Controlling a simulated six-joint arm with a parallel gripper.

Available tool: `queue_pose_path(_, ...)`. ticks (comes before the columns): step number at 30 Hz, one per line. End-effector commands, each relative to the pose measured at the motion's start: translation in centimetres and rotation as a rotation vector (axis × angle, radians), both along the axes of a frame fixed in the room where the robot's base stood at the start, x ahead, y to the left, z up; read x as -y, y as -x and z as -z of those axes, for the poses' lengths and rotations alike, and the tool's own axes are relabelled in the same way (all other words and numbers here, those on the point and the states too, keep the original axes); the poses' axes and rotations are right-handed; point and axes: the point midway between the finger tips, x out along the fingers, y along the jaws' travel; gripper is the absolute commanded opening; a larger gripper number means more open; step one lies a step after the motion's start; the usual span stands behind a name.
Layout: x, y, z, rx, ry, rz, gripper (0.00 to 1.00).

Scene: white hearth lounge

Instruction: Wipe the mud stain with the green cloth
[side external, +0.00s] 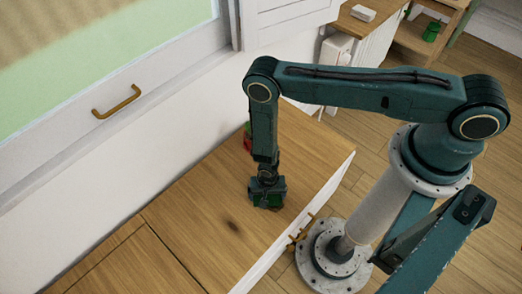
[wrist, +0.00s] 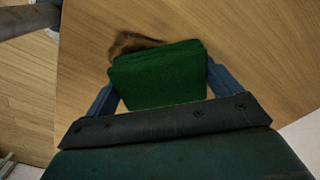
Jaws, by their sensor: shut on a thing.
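The green cloth (wrist: 158,78) is a thick folded block between the two blue-grey fingers of my gripper (wrist: 162,88), which is shut on it. The brown mud stain (wrist: 133,42) lies on the wooden top just beyond the cloth's far edge in the wrist view, and the cloth hides part of it. I cannot tell whether the cloth touches the wood.
The wooden top (side external: 180,225) is mostly clear. A small red and green object (side external: 247,138) stands behind my forearm near the wall. A white front panel (side external: 290,238) with brass handles bounds the top on the right. A white wall with a window rises at the left.

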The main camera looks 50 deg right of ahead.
Motion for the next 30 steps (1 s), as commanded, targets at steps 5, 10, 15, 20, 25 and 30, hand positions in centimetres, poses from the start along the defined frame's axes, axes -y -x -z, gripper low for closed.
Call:
queue_pose_path(5,0.1,-1.8,0.2,0.005,-0.001,0.002,0.54)
queue_pose_path(10,0.0,-3.3,0.1,0.005,-0.001,0.002,0.54)
queue_pose_path(15,0.1,-3.8,-0.4,0.000,0.001,0.000,0.54)
queue_pose_path(20,0.0,-2.3,-0.6,0.002,0.001,-0.001,0.54)
queue_pose_path(25,0.1,-0.7,0.0,0.000,0.001,-0.001,0.54)
queue_pose_path(30,0.0,0.8,0.1,0.001,0.001,-0.001,0.54)
